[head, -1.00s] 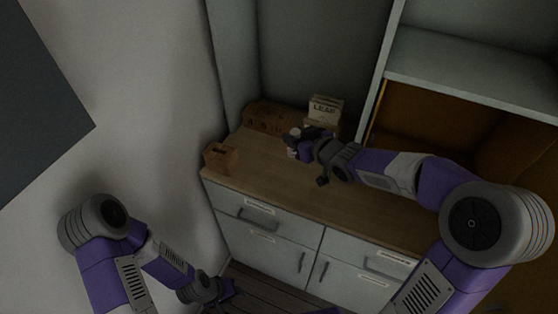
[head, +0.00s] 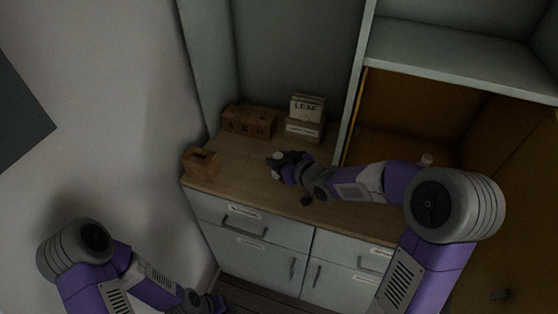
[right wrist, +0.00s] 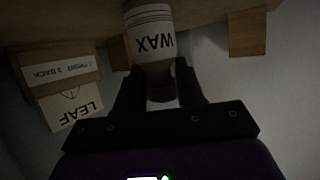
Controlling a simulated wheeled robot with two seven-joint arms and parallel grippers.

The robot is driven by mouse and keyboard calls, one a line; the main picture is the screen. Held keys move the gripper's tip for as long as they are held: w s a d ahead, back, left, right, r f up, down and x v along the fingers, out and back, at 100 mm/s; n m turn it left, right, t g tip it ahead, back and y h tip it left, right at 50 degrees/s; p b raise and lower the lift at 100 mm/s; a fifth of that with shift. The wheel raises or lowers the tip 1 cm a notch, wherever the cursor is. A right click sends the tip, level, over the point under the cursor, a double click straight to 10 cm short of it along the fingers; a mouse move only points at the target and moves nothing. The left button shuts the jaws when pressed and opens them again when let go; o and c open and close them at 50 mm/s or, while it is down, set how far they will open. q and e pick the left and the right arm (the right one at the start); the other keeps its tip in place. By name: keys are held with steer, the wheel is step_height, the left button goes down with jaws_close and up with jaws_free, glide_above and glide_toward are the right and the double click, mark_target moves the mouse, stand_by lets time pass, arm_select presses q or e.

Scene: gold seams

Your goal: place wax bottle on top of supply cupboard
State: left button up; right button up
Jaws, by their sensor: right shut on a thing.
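The wax bottle (right wrist: 152,42) has a white label reading WAX in the right wrist view. My right gripper (right wrist: 158,82) is shut on it, one finger on each side. In the head view the pale bottle (head: 278,158) shows at the tip of my right gripper (head: 286,166), over the wooden top of the cupboard (head: 238,164). I cannot tell whether the bottle touches the wood. My left gripper (head: 216,304) hangs low in front of the cupboard, at the bottom of the head view; its jaws are too dark and small to judge.
A LEAF box (head: 306,106) and a brown wooden box (head: 249,121) stand at the back of the top. A small wooden block (head: 201,163) sits at its left front corner. A pale upright panel (head: 357,80) and an open brown compartment (head: 400,115) lie right. The front middle is bare.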

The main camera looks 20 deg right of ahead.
steer(key=shift+f, duration=0.1)
steer(key=o, duration=1.1)
steer(key=shift+s+d+r, duration=0.1)
steer(key=shift+s+r, duration=0.05)
steer(key=shift+r, duration=0.1)
steer(key=p+v, duration=0.3)
steer(key=v, duration=0.8)
steer(key=shift+s+r+p, duration=0.1)
steer(key=shift+s+p, duration=0.15)
steer(key=shift+p, duration=0.05)
